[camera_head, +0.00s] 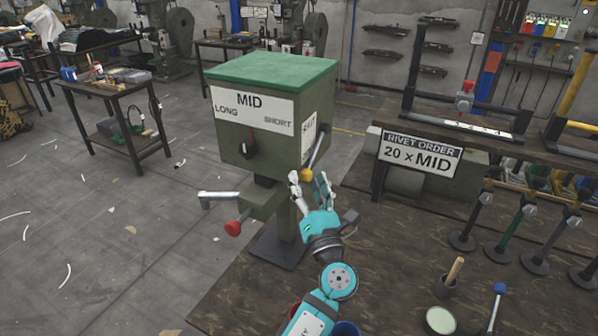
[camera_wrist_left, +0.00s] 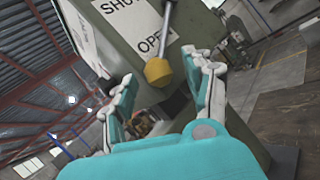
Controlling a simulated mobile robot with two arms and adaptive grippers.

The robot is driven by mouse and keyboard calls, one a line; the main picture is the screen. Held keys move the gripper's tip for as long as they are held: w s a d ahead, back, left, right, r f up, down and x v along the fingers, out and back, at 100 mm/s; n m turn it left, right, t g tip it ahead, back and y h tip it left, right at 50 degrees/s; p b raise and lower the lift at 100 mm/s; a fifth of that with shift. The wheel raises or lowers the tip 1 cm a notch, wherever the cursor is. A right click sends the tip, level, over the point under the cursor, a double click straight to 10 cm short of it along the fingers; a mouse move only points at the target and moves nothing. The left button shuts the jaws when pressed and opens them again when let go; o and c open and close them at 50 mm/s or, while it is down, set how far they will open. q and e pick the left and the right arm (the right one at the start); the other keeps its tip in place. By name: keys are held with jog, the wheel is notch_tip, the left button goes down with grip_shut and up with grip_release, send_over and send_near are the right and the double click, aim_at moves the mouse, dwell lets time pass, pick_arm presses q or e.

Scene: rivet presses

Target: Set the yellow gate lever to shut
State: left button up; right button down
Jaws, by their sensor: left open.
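The yellow gate lever is a metal rod with a yellow knob (camera_head: 306,175) on the right side of the green-topped rivet press box (camera_head: 236,152). Its rod slants down, and the knob (camera_wrist_left: 158,72) hangs by the word OPEN on the white plate (camera_wrist_left: 152,38), with SHUT above it in the left wrist view. My left gripper (camera_head: 308,181) is open at the knob, its fingers on either side of it in the picture; I cannot tell whether they touch it. It also shows in the left wrist view (camera_wrist_left: 160,75). My right gripper is not in view.
A sign (camera_head: 420,154) reading RIVET ORDER 20 x MID stands right.

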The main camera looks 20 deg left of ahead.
pick_arm(q)
jog(key=shift+r, duration=0.1)
jog(key=shift+d+r, duration=0.1)
jog(key=shift+d, duration=0.05)
jog(key=shift+c, duration=0.7)
jog(key=shift+s, duration=0.1)
grip_shut()
